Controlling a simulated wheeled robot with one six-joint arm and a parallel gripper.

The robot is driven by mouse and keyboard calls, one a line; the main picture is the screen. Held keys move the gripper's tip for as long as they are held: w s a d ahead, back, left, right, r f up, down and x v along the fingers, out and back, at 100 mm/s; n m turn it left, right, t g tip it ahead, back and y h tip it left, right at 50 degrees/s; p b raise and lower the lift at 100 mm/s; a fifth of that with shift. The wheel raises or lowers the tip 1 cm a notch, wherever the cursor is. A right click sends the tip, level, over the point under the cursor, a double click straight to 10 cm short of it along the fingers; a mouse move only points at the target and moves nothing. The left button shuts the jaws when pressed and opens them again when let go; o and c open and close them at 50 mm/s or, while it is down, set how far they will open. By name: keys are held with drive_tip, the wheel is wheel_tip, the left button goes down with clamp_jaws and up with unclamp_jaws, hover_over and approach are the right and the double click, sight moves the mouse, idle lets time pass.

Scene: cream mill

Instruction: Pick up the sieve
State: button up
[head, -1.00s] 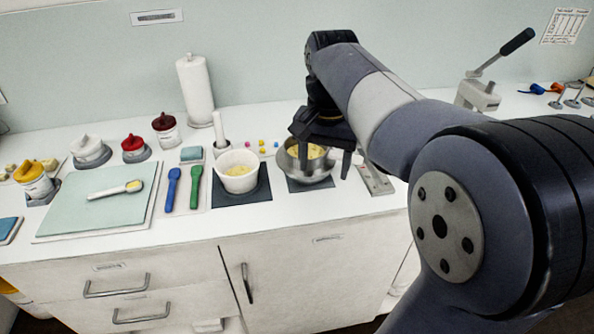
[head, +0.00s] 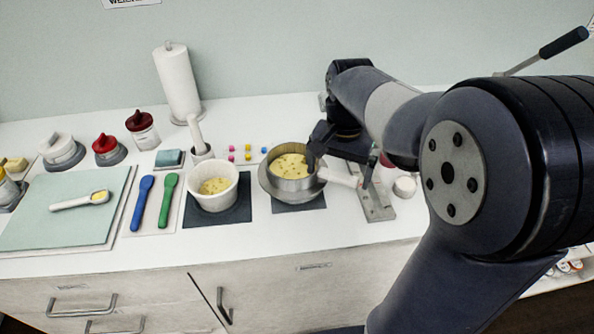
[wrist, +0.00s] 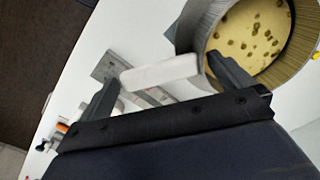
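The sieve (head: 291,166) sits in the metal bowl (head: 270,186), with yellow, dark-flecked contents inside. Its pale handle (head: 340,178) sticks out to the right. My gripper (head: 340,172) is open at the handle, one finger by the sieve's rim and the other near the handle's far end. In the wrist view the sieve (wrist: 210,32) is at the top right and its handle (wrist: 160,72) runs across the gap between my fingers (wrist: 163,78). I cannot tell whether the fingers touch it.
A white mortar (head: 213,190) with yellow contents stands left of the bowl. Blue (head: 142,203) and green (head: 168,201) spatulas lie further left. A grey metal stand (head: 376,205) is right of the bowl, close to my gripper. The front counter strip is clear.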

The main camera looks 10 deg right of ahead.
drive_tip(key=c, duration=0.9)
wheel_tip(320, 180, up, 9)
drive_tip(key=p, duration=0.1)
drive_tip(key=f+p, duration=0.4)
drive_tip(key=p, duration=0.1)
drive_tip(key=shift+w+d+f, duration=0.15)
drive_tip(key=shift+d, duration=0.1)
drive_tip(key=shift+f, duration=0.65)
